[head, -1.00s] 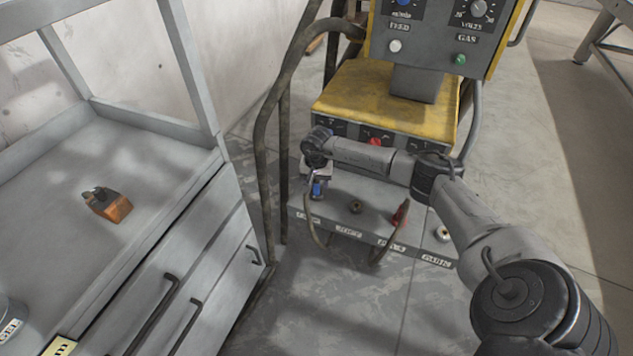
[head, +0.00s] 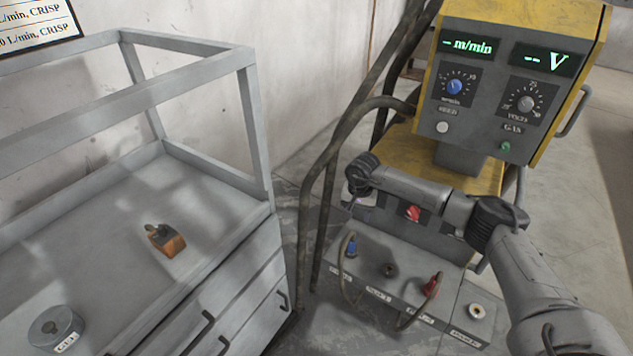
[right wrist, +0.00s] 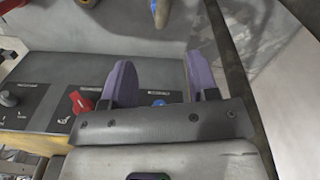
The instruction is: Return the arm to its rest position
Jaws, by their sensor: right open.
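My right arm (head: 535,285) reaches in from the lower right of the head view, bent at the elbow, with its wrist in front of the yellow welding machine (head: 485,175). The right gripper shows in the right wrist view (right wrist: 162,82), its two purple fingers apart with nothing between them. In the head view it is small and partly hidden below the wrist, above the blue plug (head: 351,249) and apart from it. The blue plug sits at the left of the socket panel (head: 405,298). A red plug (head: 432,285) sits further right, with a cable hanging. My left gripper is out of view.
A grey bench (head: 205,200) with drawers and an open frame stands at left, holding an orange-and-dark block (head: 165,240) and a round GEL tin (head: 55,326). Thick hoses (head: 320,190) run beside the machine. Floor shows at far right.

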